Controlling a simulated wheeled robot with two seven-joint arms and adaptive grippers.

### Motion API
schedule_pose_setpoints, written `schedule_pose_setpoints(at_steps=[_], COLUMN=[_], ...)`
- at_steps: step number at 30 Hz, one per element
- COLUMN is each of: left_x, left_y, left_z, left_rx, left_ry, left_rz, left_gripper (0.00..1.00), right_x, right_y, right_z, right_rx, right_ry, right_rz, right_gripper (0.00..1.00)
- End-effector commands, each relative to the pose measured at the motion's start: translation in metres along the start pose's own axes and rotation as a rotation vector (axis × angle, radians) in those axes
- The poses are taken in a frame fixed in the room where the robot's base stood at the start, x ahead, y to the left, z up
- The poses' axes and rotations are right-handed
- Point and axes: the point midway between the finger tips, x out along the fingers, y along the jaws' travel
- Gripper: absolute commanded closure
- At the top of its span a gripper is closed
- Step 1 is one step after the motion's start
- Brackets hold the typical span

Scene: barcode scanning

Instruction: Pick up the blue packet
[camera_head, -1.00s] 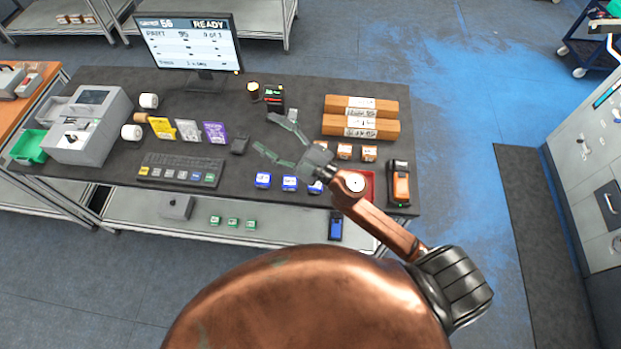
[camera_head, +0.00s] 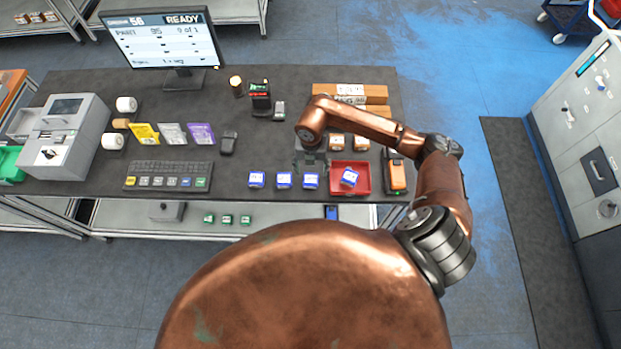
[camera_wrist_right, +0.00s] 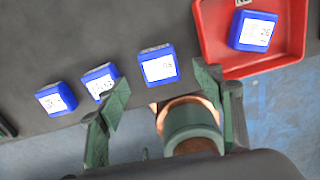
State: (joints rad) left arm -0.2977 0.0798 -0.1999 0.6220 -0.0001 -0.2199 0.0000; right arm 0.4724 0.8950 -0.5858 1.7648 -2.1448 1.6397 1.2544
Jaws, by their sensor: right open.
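Three blue packets with white labels lie in a row near the table's front edge: left (camera_head: 256,180), middle (camera_head: 283,181) and right (camera_head: 311,182). Another blue packet (camera_head: 349,177) lies in the red tray (camera_head: 363,190). My right gripper (camera_head: 311,163) points down just behind the row's right packet. In the right wrist view its green fingers (camera_wrist_right: 160,105) are spread and empty, with the right packet (camera_wrist_right: 158,66) just beyond the gap between them. The tray's packet (camera_wrist_right: 252,31) is up and to the right there. My left gripper is not in view.
An orange handheld device (camera_head: 396,176) stands right of the tray. Small orange boxes (camera_head: 337,143) and long cartons (camera_head: 375,93) lie behind, partly hidden by my arm. A keyboard (camera_head: 168,176) lies left of the packets.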

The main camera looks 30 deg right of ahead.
Motion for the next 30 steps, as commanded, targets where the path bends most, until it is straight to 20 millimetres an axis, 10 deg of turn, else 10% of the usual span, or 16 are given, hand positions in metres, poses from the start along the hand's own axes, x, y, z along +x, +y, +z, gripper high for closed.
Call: schedule_pose_setpoints(at_steps=[15, 30], left_x=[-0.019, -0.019], left_y=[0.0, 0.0], left_z=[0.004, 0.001], left_rx=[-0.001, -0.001], left_ry=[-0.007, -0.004], left_rz=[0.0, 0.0], left_gripper=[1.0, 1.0], right_x=[0.059, 0.061], right_y=[0.0, 0.0], right_z=[-0.005, -0.005], right_rx=[-0.001, 0.0], right_ry=[0.003, 0.002], right_rz=[0.004, 0.005], right_gripper=[0.39, 0.57])
